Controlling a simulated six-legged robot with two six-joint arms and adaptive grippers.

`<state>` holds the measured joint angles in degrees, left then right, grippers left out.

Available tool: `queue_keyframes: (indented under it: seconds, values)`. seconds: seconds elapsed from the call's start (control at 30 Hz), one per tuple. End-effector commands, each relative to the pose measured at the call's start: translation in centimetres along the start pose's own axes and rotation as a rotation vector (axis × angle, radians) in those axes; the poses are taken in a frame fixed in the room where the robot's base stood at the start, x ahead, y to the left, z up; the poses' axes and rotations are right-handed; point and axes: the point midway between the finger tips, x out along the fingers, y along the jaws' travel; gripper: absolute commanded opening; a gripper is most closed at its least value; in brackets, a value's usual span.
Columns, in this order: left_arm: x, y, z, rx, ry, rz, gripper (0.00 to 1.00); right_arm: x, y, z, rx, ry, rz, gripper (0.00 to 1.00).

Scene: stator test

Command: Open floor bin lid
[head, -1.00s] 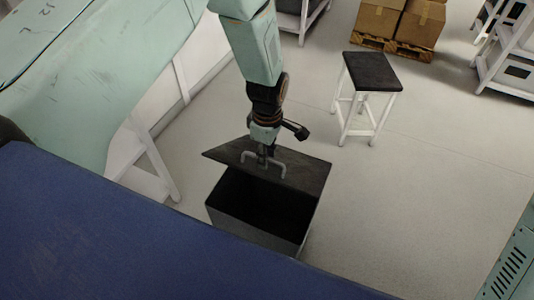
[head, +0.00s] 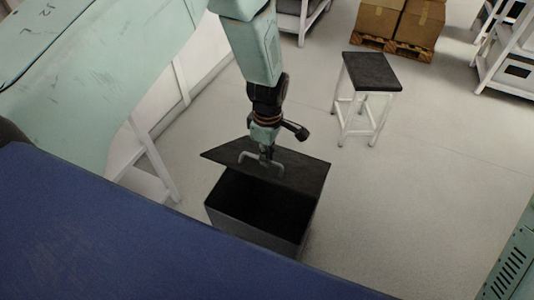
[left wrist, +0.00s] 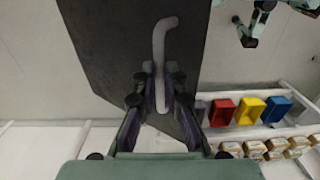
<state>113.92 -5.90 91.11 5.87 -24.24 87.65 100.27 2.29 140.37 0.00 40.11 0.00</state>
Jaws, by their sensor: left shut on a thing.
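The dark floor bin (head: 258,207) stands on the floor behind the blue surface, with its inside showing black. Its dark lid (head: 300,174) is raised and tilted up at the far side, so the bin's mouth is open. The lid has a grey bent-bar handle (head: 246,156). My left gripper (head: 265,158) reaches down from above and is shut on the handle. In the left wrist view the fingers (left wrist: 160,88) close around the lower part of the handle (left wrist: 160,45), with the lid (left wrist: 110,50) behind it. My right gripper is not in the head view.
A blue surface (head: 120,235) fills the lower left. A stool (head: 370,72) stands right of the bin, with boxes on a pallet (head: 395,45) beyond. Shelving (head: 505,70) is at far right. Floor right of the bin is clear. Coloured bins (left wrist: 250,110) show in the wrist view.

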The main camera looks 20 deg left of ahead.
Motion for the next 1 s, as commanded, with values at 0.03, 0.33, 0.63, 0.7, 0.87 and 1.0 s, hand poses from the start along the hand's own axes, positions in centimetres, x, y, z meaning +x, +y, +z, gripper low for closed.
queue_keyframes:
  seconds: [0.03, 0.33, 0.63, 0.7, 0.87, 1.0]
  values:
    - [-0.1, 0.2, 0.0, 0.000, 0.000, 0.005, 0.00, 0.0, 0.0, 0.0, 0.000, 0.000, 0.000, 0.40]
    - [-1.7, 2.0, -0.1, -0.001, -0.001, 0.011, 0.00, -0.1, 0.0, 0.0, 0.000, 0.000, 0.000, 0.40]
    - [-4.8, 6.5, -0.1, -0.001, -0.001, 0.014, 0.00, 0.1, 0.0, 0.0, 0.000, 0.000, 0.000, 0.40]
    - [-5.3, 7.5, -0.1, -0.001, -0.001, 0.013, 0.00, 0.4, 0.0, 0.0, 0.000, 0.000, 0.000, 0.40]
    - [-6.2, 9.4, -0.1, -0.002, -0.001, 0.010, 0.00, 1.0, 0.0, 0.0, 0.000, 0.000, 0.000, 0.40]
    - [-6.8, 10.8, -0.1, -0.002, 0.000, 0.010, 0.00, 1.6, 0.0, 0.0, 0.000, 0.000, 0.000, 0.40]
